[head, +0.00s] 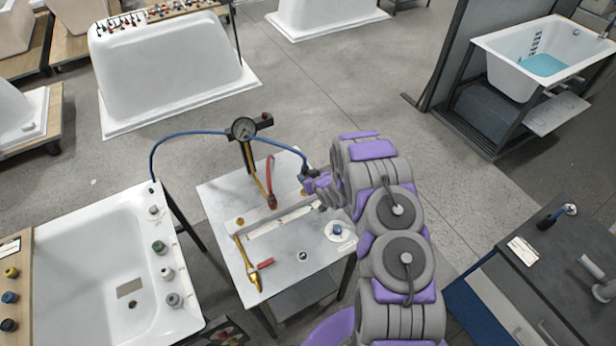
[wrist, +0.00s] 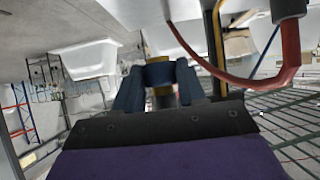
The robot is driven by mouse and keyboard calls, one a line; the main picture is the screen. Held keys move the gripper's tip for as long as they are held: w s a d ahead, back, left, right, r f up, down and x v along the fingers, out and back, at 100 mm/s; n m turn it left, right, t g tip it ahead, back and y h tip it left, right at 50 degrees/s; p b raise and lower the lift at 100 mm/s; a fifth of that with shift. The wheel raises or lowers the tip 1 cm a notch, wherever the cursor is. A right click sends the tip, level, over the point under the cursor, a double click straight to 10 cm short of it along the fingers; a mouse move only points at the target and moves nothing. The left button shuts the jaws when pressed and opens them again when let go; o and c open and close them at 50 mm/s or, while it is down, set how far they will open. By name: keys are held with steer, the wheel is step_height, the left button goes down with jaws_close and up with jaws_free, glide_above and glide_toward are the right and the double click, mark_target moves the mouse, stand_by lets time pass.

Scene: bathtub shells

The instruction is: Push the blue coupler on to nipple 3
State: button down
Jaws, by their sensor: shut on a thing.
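The blue coupler (head: 306,172) is at the end of the blue hose, in my gripper (head: 313,180), above the right back part of the marble-topped stand. In the wrist view the blue coupler (wrist: 159,74), with brass showing at its ends, sits between the two dark fingers of my gripper (wrist: 160,80). Fittings stand along the right rim of the white tub (head: 90,255) at the left: a pale one (head: 154,210), a dark green one (head: 158,246) and grey ones (head: 167,272). I cannot read which is nipple 3. My gripper is well apart from them.
A pressure gauge (head: 243,128) stands on the marble-topped stand (head: 290,265), with blue and red hoses (head: 270,180). A brass tool (head: 247,265) and a small white-based fitting (head: 340,232) lie there. A gap separates the stand from the tub. A dark bench (head: 560,270) is at right.

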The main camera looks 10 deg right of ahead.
steer(key=shift+a+f+b, duration=0.3)
steer(key=shift+a+f, duration=0.05)
steer(key=shift+f, duration=0.4)
steer(key=shift+a+f+b, duration=0.1)
steer(key=shift+f+b, duration=0.3)
steer(key=shift+f, duration=0.4)
steer(key=shift+d+f+b, duration=0.2)
steer(key=shift+f+b, duration=0.1)
steer(key=shift+f, duration=0.35)
steer(key=shift+d+f+b, duration=0.2)
steer(key=shift+f+b, duration=0.1)
steer(key=shift+f, duration=0.3)
steer(key=shift+a, duration=0.3)
steer(key=shift+d, duration=0.3)
steer(key=shift+a+b, duration=0.2)
steer(key=shift+b, duration=0.2)
steer(key=shift+f+b, duration=0.9)
steer(key=shift+f, duration=0.55)
steer(key=c, duration=0.6)
jaws_free()
steer(key=shift+o, duration=0.2)
steer(key=shift+s, duration=0.1)
